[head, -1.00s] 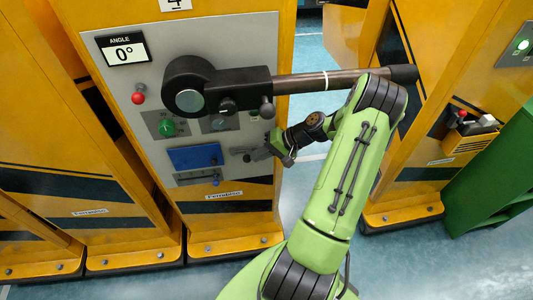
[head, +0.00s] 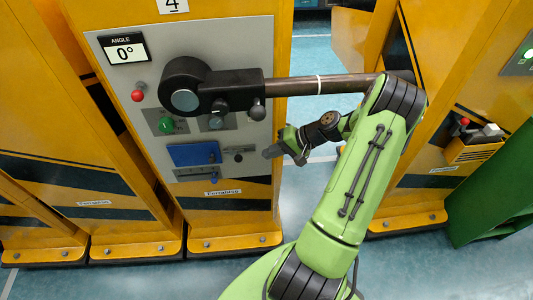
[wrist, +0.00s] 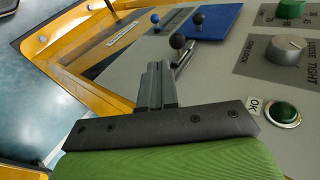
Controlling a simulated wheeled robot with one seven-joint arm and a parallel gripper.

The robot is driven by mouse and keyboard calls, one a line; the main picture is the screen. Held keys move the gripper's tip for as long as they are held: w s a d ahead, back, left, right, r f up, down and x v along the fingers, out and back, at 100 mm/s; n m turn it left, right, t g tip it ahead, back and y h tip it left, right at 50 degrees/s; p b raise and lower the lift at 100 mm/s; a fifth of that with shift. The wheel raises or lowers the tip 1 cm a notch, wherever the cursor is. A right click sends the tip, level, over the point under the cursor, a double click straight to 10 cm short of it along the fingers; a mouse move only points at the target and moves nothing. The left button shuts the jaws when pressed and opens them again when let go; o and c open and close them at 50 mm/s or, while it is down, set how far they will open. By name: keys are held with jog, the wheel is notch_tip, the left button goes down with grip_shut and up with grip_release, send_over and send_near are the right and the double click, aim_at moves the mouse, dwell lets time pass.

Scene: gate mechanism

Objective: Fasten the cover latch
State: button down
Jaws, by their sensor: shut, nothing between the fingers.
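The blue cover (head: 194,154) lies on the lower part of the grey panel, with a dark knob on it (head: 212,157) and a small blue-knobbed lever (head: 213,178) just below. The wrist view shows the cover (wrist: 222,18), its dark knob (wrist: 197,18) and the blue knob (wrist: 155,18). A short lever with a black ball (wrist: 177,41) stands right of the cover; it is small in the head view (head: 238,157). Which part is the latch is unclear. My gripper (head: 268,153) is shut and empty, right of this lever; in the wrist view its fingers (wrist: 158,80) partly overlap the lever's lower end.
A black hub (head: 185,90) with a long horizontal bar (head: 325,84) crosses above my gripper. A red knob (head: 138,96), a green knob (head: 166,125) and a selector (wrist: 287,48) sit on the panel. A green button (wrist: 284,112) is close beside my gripper in the wrist view.

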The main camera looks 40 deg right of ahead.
jog(key=p+v, duration=0.1)
jog(key=v, duration=0.6)
jog(key=shift+a+r, duration=0.15)
jog(key=shift+r, duration=0.05)
